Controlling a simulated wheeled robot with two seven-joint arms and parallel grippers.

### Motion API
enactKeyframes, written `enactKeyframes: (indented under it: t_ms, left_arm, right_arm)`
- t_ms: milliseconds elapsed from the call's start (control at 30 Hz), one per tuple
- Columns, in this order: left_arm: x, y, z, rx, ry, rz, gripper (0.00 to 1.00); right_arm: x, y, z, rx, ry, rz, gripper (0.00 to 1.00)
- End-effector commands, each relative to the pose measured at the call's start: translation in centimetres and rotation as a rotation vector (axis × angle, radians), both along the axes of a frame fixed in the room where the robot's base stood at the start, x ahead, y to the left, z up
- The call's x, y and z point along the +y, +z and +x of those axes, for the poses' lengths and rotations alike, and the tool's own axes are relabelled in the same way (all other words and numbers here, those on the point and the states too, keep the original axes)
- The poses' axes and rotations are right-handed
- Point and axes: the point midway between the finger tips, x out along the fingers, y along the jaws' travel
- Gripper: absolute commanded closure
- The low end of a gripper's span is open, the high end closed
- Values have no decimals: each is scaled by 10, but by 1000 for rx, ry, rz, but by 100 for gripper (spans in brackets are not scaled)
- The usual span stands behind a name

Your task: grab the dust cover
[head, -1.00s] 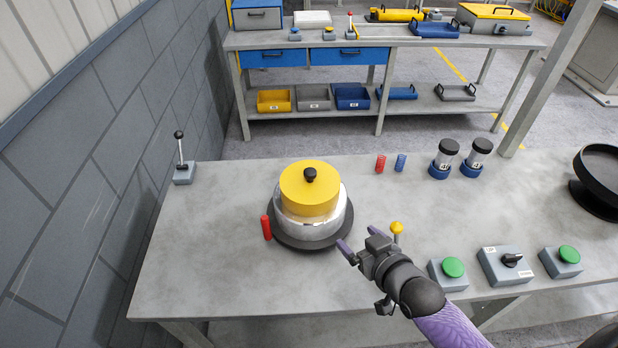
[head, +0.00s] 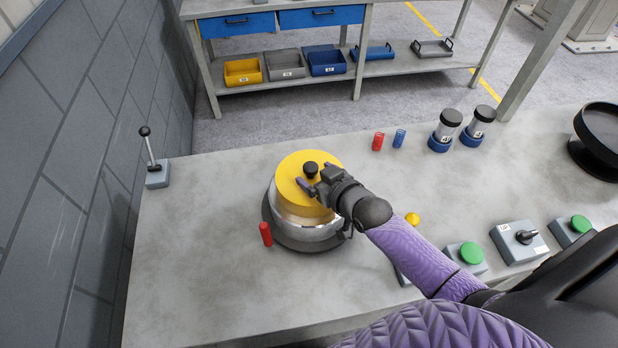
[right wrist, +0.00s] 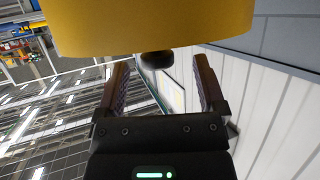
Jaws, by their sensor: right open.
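The dust cover (head: 300,201) is a yellow round cap with a black knob (head: 310,169) on top. It sits on a silver cylinder on a dark round base (head: 270,215) on the bench. My right gripper (head: 311,179) is over the cover, right by the knob, with its fingers open. In the right wrist view, the yellow cover (right wrist: 150,28) fills the top and the black knob (right wrist: 157,60) shows between the two spread fingers (right wrist: 160,75). I cannot tell whether a finger touches the knob. My left gripper is out of view.
A red peg (head: 265,234) stands beside the base. A lever box (head: 157,177) is at the left edge. Green-button boxes (head: 471,254) are at right. The front left bench is clear.

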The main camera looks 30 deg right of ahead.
Motion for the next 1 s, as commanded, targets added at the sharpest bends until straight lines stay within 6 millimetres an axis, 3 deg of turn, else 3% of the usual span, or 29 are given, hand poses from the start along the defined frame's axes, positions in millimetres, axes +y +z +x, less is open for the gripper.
enactKeyframes:
  t_ms: [167,400,800,833,1000]
  left_arm:
    - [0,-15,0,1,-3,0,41]
    - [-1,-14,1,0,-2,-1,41]
    - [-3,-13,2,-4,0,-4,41]
    - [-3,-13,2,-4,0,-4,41]
    - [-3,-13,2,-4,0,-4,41]
  right_arm:
    - [1,-13,29,-1,0,0,11]
    - [1,-12,32,0,0,0,11]
    - [1,-12,31,0,0,0,96]
    - [1,-12,31,0,0,0,100]
    - [1,-12,31,-1,0,0,100]
